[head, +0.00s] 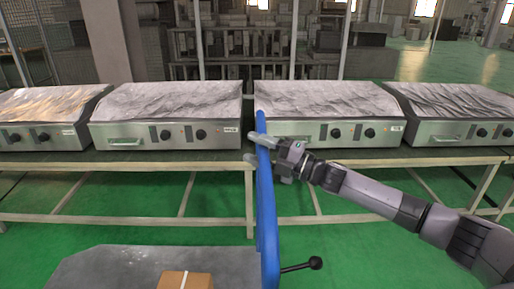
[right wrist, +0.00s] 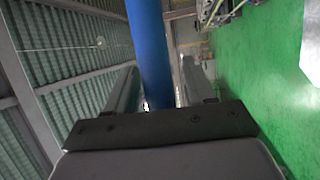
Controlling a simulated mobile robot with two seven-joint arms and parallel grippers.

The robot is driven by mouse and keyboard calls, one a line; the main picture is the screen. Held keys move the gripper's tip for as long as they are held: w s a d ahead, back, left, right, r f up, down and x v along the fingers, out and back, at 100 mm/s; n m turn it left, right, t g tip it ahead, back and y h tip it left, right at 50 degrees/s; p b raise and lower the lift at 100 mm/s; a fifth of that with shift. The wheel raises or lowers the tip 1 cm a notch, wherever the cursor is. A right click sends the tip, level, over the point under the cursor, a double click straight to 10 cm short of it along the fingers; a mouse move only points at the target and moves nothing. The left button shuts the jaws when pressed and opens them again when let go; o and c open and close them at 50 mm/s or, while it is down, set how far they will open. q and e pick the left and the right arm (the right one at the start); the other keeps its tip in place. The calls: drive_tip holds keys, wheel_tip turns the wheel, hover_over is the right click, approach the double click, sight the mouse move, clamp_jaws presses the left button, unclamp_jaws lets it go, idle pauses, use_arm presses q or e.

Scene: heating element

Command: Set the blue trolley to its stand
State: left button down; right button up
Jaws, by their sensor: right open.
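The blue trolley shows in the head view as a blue upright frame (head: 265,200) in the middle, with a grey platform (head: 110,270) at the lower left. A black-knobbed lever (head: 314,263) sticks out to the right of the frame. My right gripper (head: 265,152) is at the upper part of the blue frame, its fingers to either side of it. In the right wrist view the blue bar (right wrist: 150,50) runs between the two open fingers (right wrist: 152,90). I cannot tell whether they touch it. My left gripper is not in view. I cannot make out the stand.
A cardboard box (head: 185,280) sits on the trolley platform. A long table (head: 120,157) with several steel griddle-like units (head: 165,115) stands across the middle, behind the trolley. Green floor (head: 350,240) is open at the lower right, under my right arm.

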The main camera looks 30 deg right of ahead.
clamp_jaws()
drive_tip(key=shift+a, duration=0.15)
